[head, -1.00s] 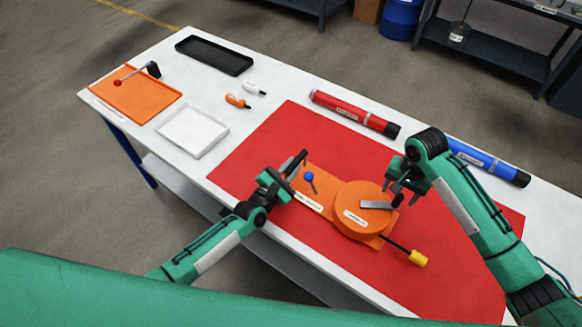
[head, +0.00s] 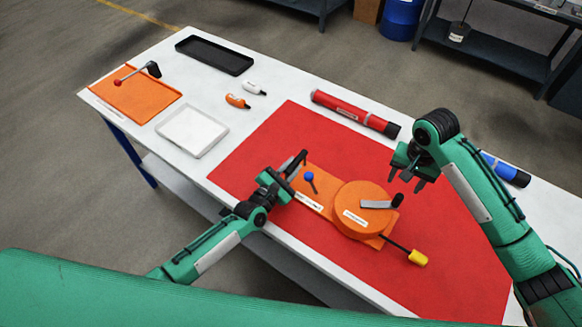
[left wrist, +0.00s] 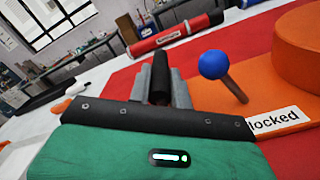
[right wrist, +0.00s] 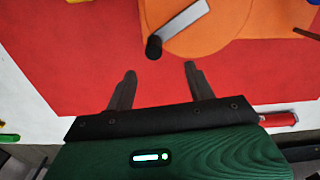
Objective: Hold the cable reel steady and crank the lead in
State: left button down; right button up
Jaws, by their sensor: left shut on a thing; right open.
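The orange cable reel (head: 358,217) sits on its orange base on the red mat. Its grey crank arm (head: 375,204) lies across the top, with a black knob (head: 397,200) at the end; the knob also shows in the right wrist view (right wrist: 153,47). A blue-knobbed lever (head: 309,177) stands on the base by a label ending in "locked" (left wrist: 274,120). A black lead ends in a yellow plug (head: 417,258) at the front right. My left gripper (head: 287,172) is shut on the base's black handle (left wrist: 160,78). My right gripper (head: 410,177) is open and empty, apart from the knob.
A red tube (head: 350,112) and a blue tube (head: 500,168) lie along the far edge. At left are an orange panel with a red-knobbed lever (head: 134,97), a white tray (head: 166,131), a black tray (head: 186,43) and two small bottles (head: 238,101).

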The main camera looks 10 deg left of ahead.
aim_at(401, 197)
jog(key=r+n, duration=0.1)
jog(key=n, duration=0.1)
jog(key=s+r+n, duration=0.1)
jog(key=n, duration=0.1)
jog(key=shift+s+r+n, duration=0.15)
jog(key=shift+s+n, duration=0.05)
jog(key=shift+n, duration=0.2)
jog(key=shift+s+f, duration=0.1)
jog(key=shift+f, duration=4.9)
jog(key=shift+c, duration=0.3)
jog(key=shift+s+d+f, duration=0.1)
jog(key=shift+s, duration=0.05)
grip_shut()
